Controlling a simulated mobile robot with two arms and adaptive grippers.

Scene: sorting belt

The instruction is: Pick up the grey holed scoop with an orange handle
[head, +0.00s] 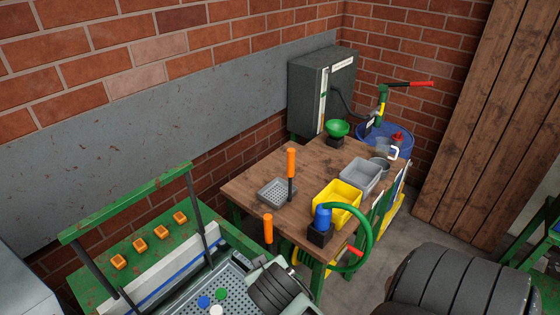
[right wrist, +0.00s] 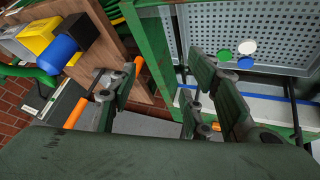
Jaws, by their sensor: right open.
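The grey holed scoop (head: 275,194) lies on the wooden table in the head view. Its dark shaft and orange handle (head: 291,162) stand upright. A second orange handle (head: 268,228) rises near the table's front edge; its lower part is hidden. In the right wrist view, my right gripper (right wrist: 160,85) is open, with nothing seen between its fingers. An orange handle (right wrist: 75,113) with a dark shaft shows left of the left finger, apart from it; I cannot tell which handle it is. My left gripper is not in view.
Orange blocks (head: 140,245) lie on the green frame at left. Coloured discs (head: 204,301) lie on the perforated tray.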

